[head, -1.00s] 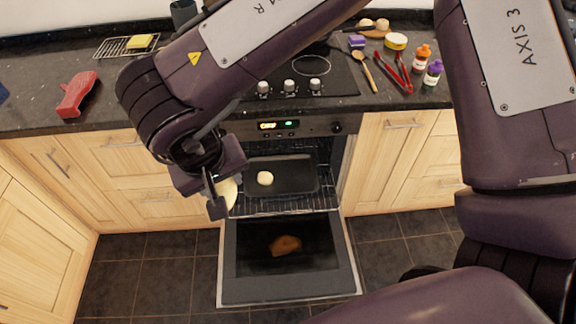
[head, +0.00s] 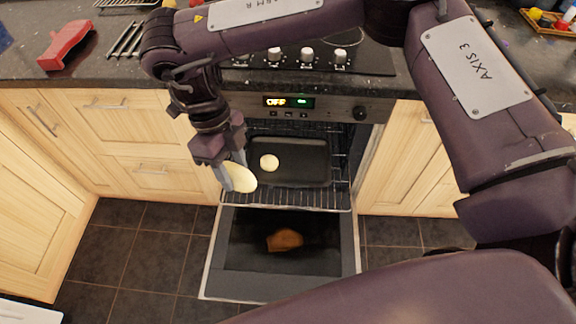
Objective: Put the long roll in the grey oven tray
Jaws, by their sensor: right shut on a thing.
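My right gripper (head: 233,180) is shut on a pale, oval long roll (head: 241,176). It holds the roll in front of the open oven, at the left front side of the grey oven tray (head: 312,176). The roll overlaps the tray's left edge in the picture; I cannot tell its height above the tray. The tray lies on the oven rack, and a small round pale roll (head: 269,162) sits on its left part. My left gripper is not in view.
The oven door (head: 210,272) is folded down, with a brown item (head: 285,240) showing on it. Wire rack bars (head: 300,197) run in front of the tray. The oven's side walls flank the tray. A red object (head: 66,45) lies on the dark counter (head: 95,68).

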